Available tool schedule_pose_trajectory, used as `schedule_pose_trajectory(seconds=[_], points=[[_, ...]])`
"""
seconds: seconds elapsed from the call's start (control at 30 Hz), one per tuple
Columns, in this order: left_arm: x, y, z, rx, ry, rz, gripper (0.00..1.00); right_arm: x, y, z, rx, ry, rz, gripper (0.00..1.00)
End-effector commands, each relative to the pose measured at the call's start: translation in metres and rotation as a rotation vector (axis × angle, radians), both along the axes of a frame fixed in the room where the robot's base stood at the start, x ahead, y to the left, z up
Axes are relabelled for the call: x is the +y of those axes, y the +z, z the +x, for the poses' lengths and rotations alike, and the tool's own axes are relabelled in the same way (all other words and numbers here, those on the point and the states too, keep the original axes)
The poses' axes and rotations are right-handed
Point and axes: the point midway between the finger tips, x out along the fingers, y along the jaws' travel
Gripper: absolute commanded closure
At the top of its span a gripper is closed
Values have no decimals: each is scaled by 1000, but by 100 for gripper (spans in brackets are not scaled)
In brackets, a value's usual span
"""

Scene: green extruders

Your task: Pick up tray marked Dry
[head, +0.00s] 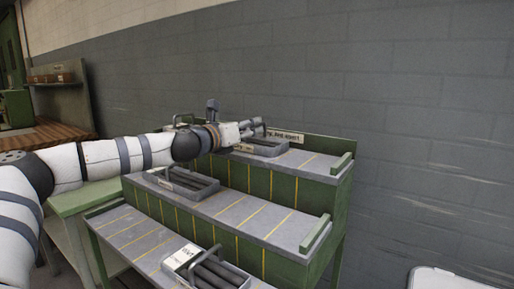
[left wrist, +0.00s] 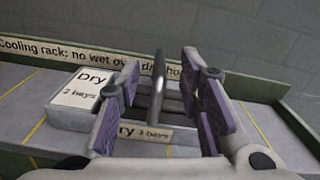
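The tray marked Dry (head: 270,152) sits on the top tier of the green stepped rack. In the left wrist view its front label (left wrist: 145,133) reads "Dry" with a bays count, and a white block (left wrist: 75,118) on its left also reads "Dry". A grey upright handle bar (left wrist: 157,85) rises from the tray. My left gripper (left wrist: 165,105) is open, with its purple-padded fingers on either side of the bar and gaps visible. In the head view the left gripper (head: 250,129) is over the tray and hides part of it. My right gripper is not in view.
Another grey tray (head: 182,190) holding dark bars sits on the middle tier, and one with a white label block (head: 183,260) on the lowest tier. A sign strip (left wrist: 85,48) and grey wall stand behind. Green end stops (head: 342,161) edge the tiers. The top tier's right is clear.

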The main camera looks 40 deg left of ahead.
Motion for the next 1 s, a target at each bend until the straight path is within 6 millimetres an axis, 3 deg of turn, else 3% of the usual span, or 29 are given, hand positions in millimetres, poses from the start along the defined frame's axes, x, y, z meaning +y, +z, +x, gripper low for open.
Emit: schedule_pose_trajectory(seconds=[0.03,0.2,0.43,0.57,0.6,1.0], points=[[1,-15,14,19,0,6,67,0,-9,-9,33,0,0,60],[4,-10,36,12,1,1,67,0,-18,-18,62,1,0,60],[4,-2,36,2,0,0,69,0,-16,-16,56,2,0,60],[4,-2,36,2,0,0,99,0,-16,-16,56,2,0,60],[4,-2,36,2,0,0,100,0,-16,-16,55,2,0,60],[4,-1,36,1,0,0,100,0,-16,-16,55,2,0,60]])
